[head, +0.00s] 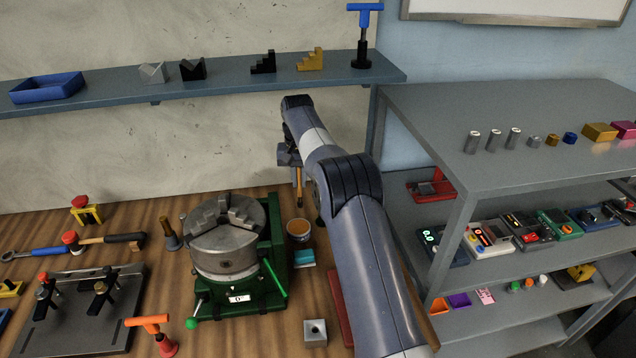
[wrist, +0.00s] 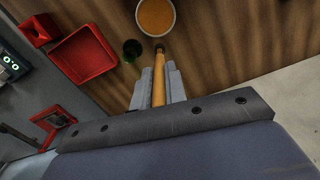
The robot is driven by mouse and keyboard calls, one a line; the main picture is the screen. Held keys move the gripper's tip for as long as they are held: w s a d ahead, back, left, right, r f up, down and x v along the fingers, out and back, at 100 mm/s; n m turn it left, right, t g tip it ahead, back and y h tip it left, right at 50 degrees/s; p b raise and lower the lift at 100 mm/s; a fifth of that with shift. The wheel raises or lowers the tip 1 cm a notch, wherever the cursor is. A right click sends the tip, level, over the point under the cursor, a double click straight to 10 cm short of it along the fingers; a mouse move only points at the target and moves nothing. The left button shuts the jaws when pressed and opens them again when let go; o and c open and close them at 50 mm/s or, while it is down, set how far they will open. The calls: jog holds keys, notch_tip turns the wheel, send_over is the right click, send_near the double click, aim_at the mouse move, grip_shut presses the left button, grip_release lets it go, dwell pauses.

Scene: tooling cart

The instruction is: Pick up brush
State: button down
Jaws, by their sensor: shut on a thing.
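The brush shows as a thin orange-tan handle (wrist: 159,88) with a dark end, between the two grey fingers of my gripper (wrist: 160,72) in the wrist view. The fingers are shut on it. In the head view my gripper (head: 297,168) is above the bench, partly hidden by my arm, and the brush (head: 299,190) hangs down from it, roughly upright. It is above a round cup with a tan inside (head: 299,229). The cup also shows in the wrist view (wrist: 156,15), just beyond the brush's dark end. I cannot make out bristles.
A chuck on a green base (head: 226,252) stands left of the cup. A teal and white block (head: 304,258) and a grey square block (head: 315,332) lie near it. A shelf (head: 220,85) runs above. A grey rack (head: 455,215) stands right. A red tray (wrist: 83,55) shows in the wrist view.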

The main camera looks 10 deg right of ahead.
jog(key=a, duration=1.1)
jog(key=shift+a, duration=0.2)
jog(key=shift+d, duration=0.1)
